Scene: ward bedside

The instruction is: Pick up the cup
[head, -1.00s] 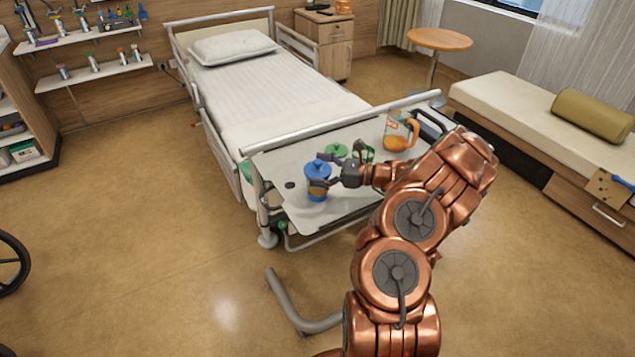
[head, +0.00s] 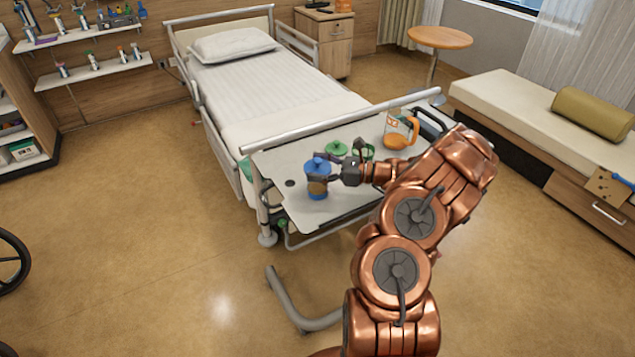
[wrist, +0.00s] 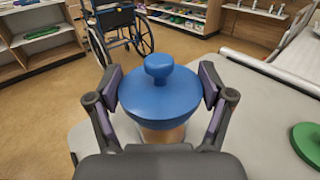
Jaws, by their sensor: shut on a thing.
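The cup (head: 317,188) has a blue lid with a round knob, a tan middle and a blue base. It stands upright on or just above the overbed table (head: 350,204); I cannot tell which. In the wrist view its blue lid (wrist: 160,92) fills the middle and hides most of the body. My gripper (head: 333,181) reaches it from the right in the head view. Its two fingers (wrist: 160,100) are closed on either side of the cup, just under the lid's rim.
A green-lidded thing (head: 337,149) stands behind the cup, with another green item (head: 366,152) beside it. An orange-handled jug (head: 399,133) stands at the table's far right. The bed (head: 280,90) lies behind.

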